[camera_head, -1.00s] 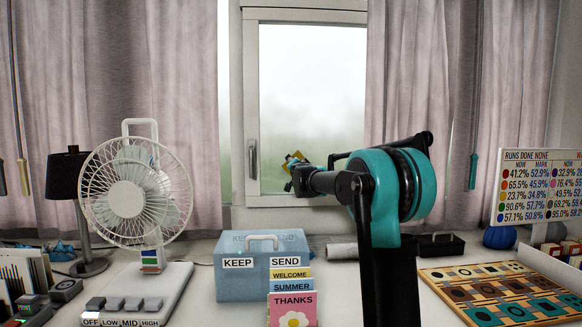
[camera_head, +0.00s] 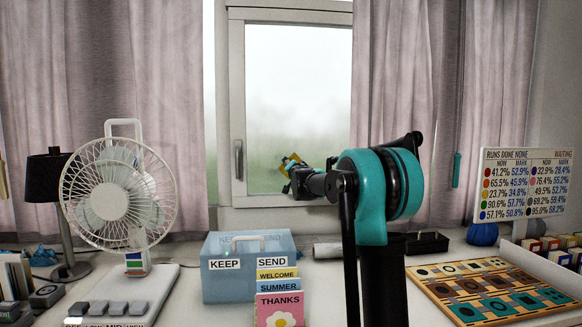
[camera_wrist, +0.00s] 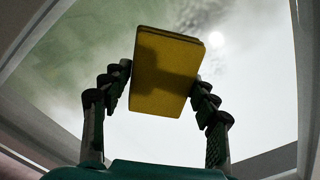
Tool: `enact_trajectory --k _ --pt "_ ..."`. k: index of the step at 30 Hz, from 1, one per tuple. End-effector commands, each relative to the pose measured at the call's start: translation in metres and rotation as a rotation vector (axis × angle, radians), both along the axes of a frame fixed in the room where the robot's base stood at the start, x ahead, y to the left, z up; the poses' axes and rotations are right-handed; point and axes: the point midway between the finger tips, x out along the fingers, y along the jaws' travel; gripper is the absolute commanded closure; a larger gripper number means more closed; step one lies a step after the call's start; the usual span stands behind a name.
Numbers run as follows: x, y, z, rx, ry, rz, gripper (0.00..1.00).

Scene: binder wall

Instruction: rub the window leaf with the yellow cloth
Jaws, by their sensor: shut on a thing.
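The yellow cloth (camera_wrist: 166,75) is a flat folded pad held between the two fingers of my gripper (camera_wrist: 160,85) in the wrist view. In the head view the cloth (camera_head: 290,161) shows small beside my gripper (camera_head: 297,175), in front of the lower part of the window leaf (camera_head: 300,90). The leaf has a white frame and a hazy, greenish pane, with a handle (camera_head: 239,158) on its left side. It looks shut in the head view. The pane also fills much of the wrist view (camera_wrist: 255,90). I cannot tell whether the cloth touches the pane.
Pale curtains (camera_head: 400,90) hang on both sides of the window. A white fan (camera_head: 118,195) and black lamp (camera_head: 52,180) stand at the left. A blue box (camera_head: 222,285) with cards is below the window. A patterned board (camera_head: 490,290) and a number board (camera_head: 530,185) are at the right.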

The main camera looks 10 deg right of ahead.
Motion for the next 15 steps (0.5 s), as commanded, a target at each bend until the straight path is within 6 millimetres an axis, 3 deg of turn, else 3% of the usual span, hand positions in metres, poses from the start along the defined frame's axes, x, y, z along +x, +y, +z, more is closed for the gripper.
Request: enact_trajectory --k 6,15 --pt "-0.001 0.000 -0.014 0.000 0.000 0.000 0.68" --pt "0.000 0.014 -0.015 -0.001 0.000 0.003 0.68"
